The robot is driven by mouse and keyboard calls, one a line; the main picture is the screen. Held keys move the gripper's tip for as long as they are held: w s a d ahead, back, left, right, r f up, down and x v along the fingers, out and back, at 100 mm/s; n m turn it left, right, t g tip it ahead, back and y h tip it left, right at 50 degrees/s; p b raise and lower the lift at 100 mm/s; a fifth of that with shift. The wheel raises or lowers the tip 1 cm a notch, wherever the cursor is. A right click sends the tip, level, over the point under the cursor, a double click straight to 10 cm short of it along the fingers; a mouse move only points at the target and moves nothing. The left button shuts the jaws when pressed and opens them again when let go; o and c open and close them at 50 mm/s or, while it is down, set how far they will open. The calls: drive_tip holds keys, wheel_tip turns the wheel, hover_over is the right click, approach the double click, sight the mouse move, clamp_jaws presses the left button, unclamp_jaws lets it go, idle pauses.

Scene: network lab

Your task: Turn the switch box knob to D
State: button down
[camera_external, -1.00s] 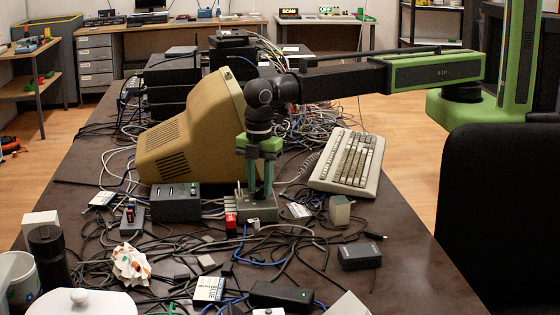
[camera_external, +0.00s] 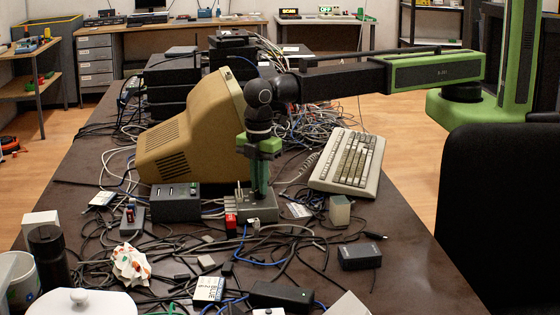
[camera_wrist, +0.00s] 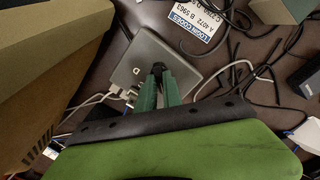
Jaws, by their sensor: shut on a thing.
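The grey switch box (camera_external: 262,212) stands on the dark table in front of the beige monitor. In the wrist view the switch box (camera_wrist: 147,50) shows a letter D on its top, left of the dark knob (camera_wrist: 158,68). My gripper (camera_external: 258,192) points straight down onto the box top. In the wrist view my gripper's green fingers (camera_wrist: 159,90) are closed around the knob. The fingers hide most of the knob, so I cannot tell which letter it points to.
The beige monitor (camera_external: 190,130) stands close behind and left of my gripper. A keyboard (camera_external: 347,163) lies to the right. A black box with ports (camera_external: 176,203) stands left of the switch box. A login codes card (camera_wrist: 197,20) lies beside it. Loose cables cover the table in front.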

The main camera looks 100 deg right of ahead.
drive_tip(key=m, duration=1.1)
drive_tip(key=shift+d+m, duration=0.1)
drive_tip(key=shift+m, duration=0.3)
drive_tip(key=m, duration=0.4)
drive_tip(key=shift+m, duration=2.5)
drive_tip(key=shift+s, duration=0.1)
drive_tip(key=c, duration=1.5)
unclamp_jaws()
